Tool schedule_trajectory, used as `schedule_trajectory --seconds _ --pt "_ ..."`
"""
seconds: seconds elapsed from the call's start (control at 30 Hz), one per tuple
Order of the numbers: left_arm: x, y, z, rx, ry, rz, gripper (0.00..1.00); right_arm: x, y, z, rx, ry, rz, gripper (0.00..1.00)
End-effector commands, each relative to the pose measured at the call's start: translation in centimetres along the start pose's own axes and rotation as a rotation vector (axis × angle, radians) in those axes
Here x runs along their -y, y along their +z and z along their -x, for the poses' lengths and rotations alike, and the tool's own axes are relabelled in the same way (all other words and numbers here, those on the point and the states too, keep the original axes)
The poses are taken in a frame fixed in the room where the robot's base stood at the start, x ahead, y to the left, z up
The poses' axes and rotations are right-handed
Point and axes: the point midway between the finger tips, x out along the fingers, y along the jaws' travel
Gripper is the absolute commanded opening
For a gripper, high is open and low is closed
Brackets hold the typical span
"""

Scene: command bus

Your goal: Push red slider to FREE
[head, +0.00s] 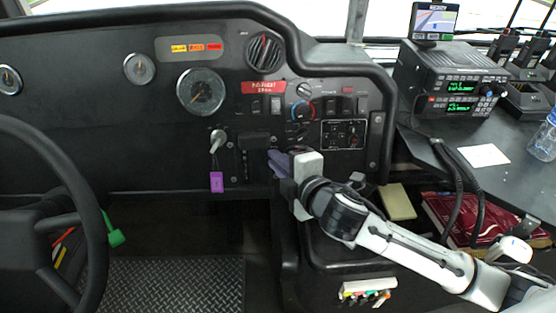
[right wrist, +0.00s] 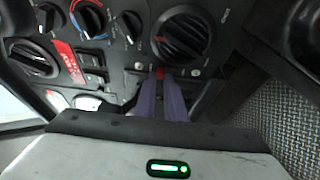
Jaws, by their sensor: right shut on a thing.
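The red slider (right wrist: 160,72) shows as a small red piece on the dark dashboard in the right wrist view, right at the tips of my right gripper (right wrist: 161,80). The gripper's two purple fingers are close together, shut on the slider. In the head view my right gripper (head: 274,157) reaches in from the right against the middle of the dashboard, and it hides the slider there. The FREE marking cannot be read in either view. My left gripper is not in view.
Beside the fingers are a black block (head: 253,142) and a key with a purple tag (head: 217,182). A steering wheel (head: 75,180) stands at the left. A radio (head: 455,85) and a bottle (head: 545,140) are on the right-hand desk. Open space lies below the dashboard.

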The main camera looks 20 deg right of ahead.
Motion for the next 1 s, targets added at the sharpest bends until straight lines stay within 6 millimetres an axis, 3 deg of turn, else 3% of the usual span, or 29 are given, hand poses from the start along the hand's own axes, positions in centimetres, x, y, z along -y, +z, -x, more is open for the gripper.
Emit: schedule_trajectory --seconds 0.3,0.33,0.43,0.77,1.0 --pt "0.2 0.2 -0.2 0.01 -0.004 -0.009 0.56 -0.6 0.0 0.0 -0.001 0.009 0.001 0.0" --pt "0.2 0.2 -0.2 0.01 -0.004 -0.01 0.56 -0.6 0.0 0.0 -0.001 0.009 0.002 0.13" --pt "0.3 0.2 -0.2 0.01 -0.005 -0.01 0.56 -0.6 0.0 0.0 -0.001 0.008 0.002 0.3" --pt "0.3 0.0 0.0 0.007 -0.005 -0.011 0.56 -0.4 0.0 0.3 -0.001 0.003 0.001 0.3" --pt "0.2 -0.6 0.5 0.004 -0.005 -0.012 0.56 -0.4 0.0 3.9 -0.001 0.001 0.0 0.3"
